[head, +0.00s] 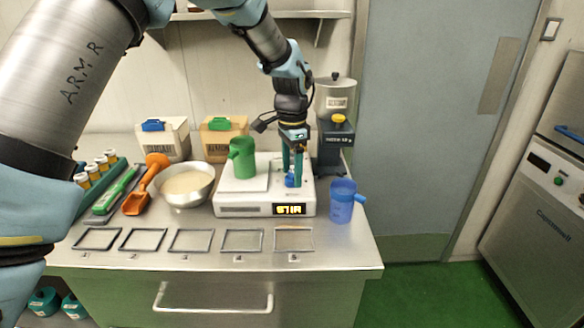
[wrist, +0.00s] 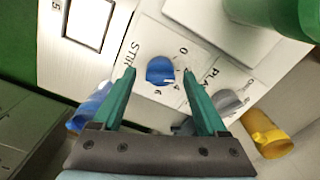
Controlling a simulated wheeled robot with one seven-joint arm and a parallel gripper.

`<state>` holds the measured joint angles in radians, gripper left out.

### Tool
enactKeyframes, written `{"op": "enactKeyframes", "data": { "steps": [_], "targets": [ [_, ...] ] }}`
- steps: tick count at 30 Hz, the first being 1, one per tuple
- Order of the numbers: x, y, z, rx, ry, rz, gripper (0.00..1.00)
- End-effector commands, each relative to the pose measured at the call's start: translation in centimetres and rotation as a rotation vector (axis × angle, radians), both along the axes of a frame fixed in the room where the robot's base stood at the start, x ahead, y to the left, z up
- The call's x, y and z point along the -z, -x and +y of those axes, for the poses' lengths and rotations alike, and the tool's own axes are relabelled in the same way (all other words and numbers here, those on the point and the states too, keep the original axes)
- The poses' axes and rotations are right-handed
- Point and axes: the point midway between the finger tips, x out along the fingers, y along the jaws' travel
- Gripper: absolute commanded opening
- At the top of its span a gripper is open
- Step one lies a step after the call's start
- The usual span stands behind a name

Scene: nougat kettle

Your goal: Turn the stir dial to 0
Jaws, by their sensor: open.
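The stir dial (wrist: 160,70) is a blue knob on the white machine (head: 236,208), beside the printed word STIR and a scale with 0, 4 and 6. I cannot tell surely which number it points to. In the head view the blue dial (head: 291,181) is partly hidden by my fingers. My gripper (wrist: 158,73) has two green fingers, open, pointing down at the panel. In the wrist view the dial lies between the fingertips with gaps on both sides; I cannot tell their height above the panel. The display (head: 290,209) is lit with yellow characters.
A grey dial (wrist: 229,101) sits beside the blue one. A green jug (head: 243,158) stands on the machine's plate. A blue jug (head: 342,203) stands close to its right, a dark grinder (head: 335,150) behind. A steel bowl (head: 199,190) is left; several frames lie in front.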

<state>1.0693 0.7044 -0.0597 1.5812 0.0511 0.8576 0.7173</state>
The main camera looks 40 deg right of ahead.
Motion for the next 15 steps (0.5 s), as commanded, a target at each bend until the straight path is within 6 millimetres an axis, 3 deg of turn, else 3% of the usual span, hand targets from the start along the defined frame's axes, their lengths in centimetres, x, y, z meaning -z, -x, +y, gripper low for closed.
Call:
{"op": "enactKeyframes", "data": {
  "steps": [6, 15],
  "targets": [
    [0.06, 0.00, 0.00, 0.000, 0.000, 0.000, 0.76],
    [0.03, -0.01, 0.01, -0.001, 0.000, 0.000, 0.42]
  ]
}}
